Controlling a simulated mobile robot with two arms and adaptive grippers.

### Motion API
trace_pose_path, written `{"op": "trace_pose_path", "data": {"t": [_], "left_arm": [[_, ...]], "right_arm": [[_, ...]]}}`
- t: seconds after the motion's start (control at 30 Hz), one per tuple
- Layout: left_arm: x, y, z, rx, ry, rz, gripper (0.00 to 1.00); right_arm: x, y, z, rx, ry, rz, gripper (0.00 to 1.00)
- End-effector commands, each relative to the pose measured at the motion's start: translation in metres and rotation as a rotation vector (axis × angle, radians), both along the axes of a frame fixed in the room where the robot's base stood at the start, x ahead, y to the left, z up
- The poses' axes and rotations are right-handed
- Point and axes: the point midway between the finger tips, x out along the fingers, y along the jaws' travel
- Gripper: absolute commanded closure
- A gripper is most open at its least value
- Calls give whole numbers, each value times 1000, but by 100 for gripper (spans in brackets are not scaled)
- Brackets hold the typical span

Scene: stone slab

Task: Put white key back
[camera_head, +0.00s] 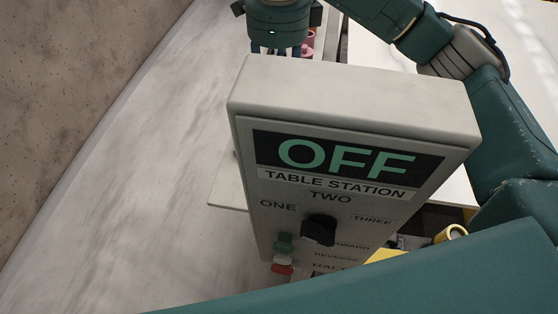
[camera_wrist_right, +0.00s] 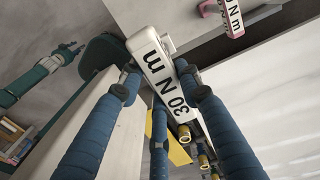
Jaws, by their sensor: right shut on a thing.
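The white key (camera_wrist_right: 150,53), marked "30 N m", is between the blue fingers of my right gripper (camera_wrist_right: 160,80) in the right wrist view. The fingers are shut on it. In the head view my right gripper (camera_head: 277,42) points down behind the grey station box, whose top hides the fingertips and the key.
The station box (camera_head: 350,95) reads "OFF", with a black knob (camera_head: 319,230) and green and red buttons, and blocks much of the head view. Yellow-ended parts (camera_wrist_right: 185,133) lie below the white key. A yellow ring (camera_head: 453,232) is at the box's right. A pink object (camera_head: 308,42) shows behind the box.

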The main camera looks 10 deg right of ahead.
Motion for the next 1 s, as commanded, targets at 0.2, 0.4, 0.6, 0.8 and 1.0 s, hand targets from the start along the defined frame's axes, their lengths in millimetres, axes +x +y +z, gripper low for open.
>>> {"op": "trace_pose_path", "data": {"t": [0.2, 0.4, 0.6, 0.8, 1.0], "left_arm": [[0, 0, 12, 0, -1, 0, 60], [0, 0, 23, 0, 0, 0, 60], [-2, 0, 27, 0, 2, 0, 60], [-2, 1, 32, 1, 4, 0, 60], [-3, 1, 38, 2, 5, 0, 60]], "right_arm": [[-2, 0, -58, 0, 8, 0, 100], [-1, 0, -105, 0, 5, 0, 100], [0, 0, -129, 1, 1, -1, 100], [-1, 0, -147, 0, 3, 0, 100], [0, 0, -173, 0, 1, 0, 100]]}}
